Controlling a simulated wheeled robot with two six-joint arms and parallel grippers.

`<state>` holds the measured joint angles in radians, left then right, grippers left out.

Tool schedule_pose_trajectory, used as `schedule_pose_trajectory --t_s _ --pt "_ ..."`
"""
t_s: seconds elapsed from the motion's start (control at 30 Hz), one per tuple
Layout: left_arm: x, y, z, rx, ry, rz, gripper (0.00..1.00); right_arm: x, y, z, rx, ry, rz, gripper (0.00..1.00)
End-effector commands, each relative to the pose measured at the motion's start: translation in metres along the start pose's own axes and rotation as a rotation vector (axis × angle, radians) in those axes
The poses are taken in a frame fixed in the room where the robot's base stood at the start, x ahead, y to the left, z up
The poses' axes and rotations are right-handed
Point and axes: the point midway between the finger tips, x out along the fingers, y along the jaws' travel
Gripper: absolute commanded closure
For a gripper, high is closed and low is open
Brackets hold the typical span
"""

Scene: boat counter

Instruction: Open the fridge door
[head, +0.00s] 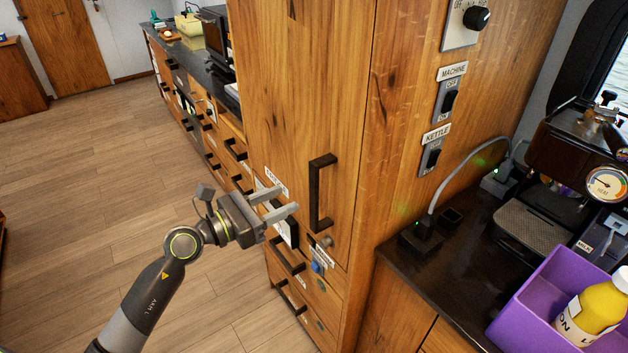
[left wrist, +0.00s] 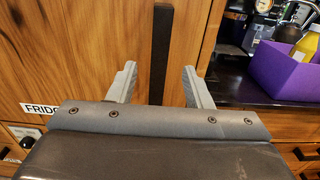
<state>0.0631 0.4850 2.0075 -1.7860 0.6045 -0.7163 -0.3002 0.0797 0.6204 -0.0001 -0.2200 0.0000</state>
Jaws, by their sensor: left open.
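The fridge door (head: 303,110) is a tall wooden panel, and it looks shut. Its dark vertical bar handle (head: 320,193) is on the right side of the door. A white label reading "FRIDGE" in part (left wrist: 42,108) shows on the door in the left wrist view. My left gripper (head: 284,200) is open and empty, a little left of the handle in the head view. In the left wrist view the handle (left wrist: 161,55) stands upright between the two open fingers (left wrist: 157,85), beyond their tips; contact cannot be told. My right gripper is not in view.
Drawers with dark handles (head: 287,256) lie below the door. To the right, a dark counter (head: 455,262) carries a purple bin (head: 545,295) with a yellow bottle (head: 592,305). Wall switches (head: 449,103) sit right of the door. The wooden floor (head: 90,190) at left is clear.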

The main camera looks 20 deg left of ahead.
Motion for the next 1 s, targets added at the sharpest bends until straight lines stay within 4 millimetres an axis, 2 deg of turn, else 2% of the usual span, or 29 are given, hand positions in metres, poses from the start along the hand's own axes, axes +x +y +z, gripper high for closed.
schedule_pose_trajectory --t_s 0.3,0.5,0.7,0.93,1.0 --pt "0.056 -0.001 0.004 -0.004 -0.004 -0.001 0.55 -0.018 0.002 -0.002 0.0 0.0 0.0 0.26" --pt "0.081 0.0 0.002 -0.003 -0.001 -0.001 0.55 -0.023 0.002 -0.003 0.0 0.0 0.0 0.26" --pt "0.09 0.0 0.0 0.0 0.0 -0.001 0.55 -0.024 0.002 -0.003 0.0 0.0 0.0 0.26" --pt "0.09 0.0 0.0 0.0 0.0 -0.001 0.55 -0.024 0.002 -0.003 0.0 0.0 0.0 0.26" --pt "0.09 0.0 0.0 0.0 0.0 -0.001 0.64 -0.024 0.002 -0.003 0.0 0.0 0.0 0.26"
